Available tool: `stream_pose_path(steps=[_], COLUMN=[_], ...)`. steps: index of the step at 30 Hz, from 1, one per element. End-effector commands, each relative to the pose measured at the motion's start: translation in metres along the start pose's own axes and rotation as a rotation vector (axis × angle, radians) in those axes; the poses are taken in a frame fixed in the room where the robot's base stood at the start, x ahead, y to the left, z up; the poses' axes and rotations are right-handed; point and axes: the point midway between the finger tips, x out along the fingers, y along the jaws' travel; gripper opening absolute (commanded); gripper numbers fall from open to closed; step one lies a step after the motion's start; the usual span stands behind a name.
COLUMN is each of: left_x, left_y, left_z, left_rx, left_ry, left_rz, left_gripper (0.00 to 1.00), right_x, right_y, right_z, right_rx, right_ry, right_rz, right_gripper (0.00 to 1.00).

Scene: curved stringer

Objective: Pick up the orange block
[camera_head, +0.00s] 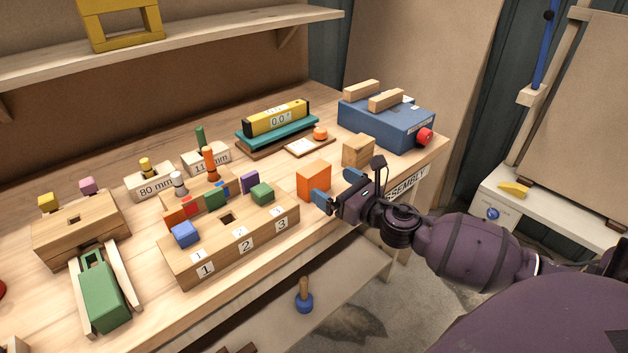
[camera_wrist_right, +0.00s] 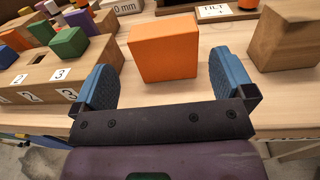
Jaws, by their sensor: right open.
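The orange block (camera_head: 314,180) is a plain cube standing on the wooden table, right of the numbered wooden stand. My right gripper (camera_head: 337,188) is open close to the block, coming from the front right. In the right wrist view the orange block (camera_wrist_right: 163,50) stands upright ahead of the two blue fingers of my right gripper (camera_wrist_right: 164,82). The fingers are spread wider than the block, one toward each side, and nothing is held. My left gripper is not in view.
A wooden block (camera_head: 358,150) stands behind the right gripper, to the right of the orange block. The numbered stand (camera_head: 230,243) holds a blue and a green cube. A blue box (camera_head: 388,125) with a red knob is at the back right. The table's front edge is close.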

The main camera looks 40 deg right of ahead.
Motion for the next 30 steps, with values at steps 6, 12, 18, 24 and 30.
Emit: stream_pose_path(steps=[6, 12, 18, 24, 30], left_x=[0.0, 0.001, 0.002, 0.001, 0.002], left_y=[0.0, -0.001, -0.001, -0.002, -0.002], left_z=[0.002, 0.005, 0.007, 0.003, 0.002], left_rx=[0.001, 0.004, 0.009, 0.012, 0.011], left_ry=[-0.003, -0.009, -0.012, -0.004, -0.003], left_rz=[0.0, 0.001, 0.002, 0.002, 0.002], left_gripper=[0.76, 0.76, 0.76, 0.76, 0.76], right_x=[0.011, 0.036, 0.052, 0.054, 0.054], right_y=[-0.001, -0.004, -0.004, -0.004, -0.004], right_z=[0.001, 0.003, 0.003, 0.003, 0.003], right_rx=[-0.001, 0.001, 0.001, 0.002, 0.002], right_ry=[0.0, 0.001, 0.0, 0.0, 0.0], right_rz=[0.0, 0.0, 0.0, 0.0, 0.0], right_gripper=[1.0, 1.0, 1.0, 1.0, 0.85])
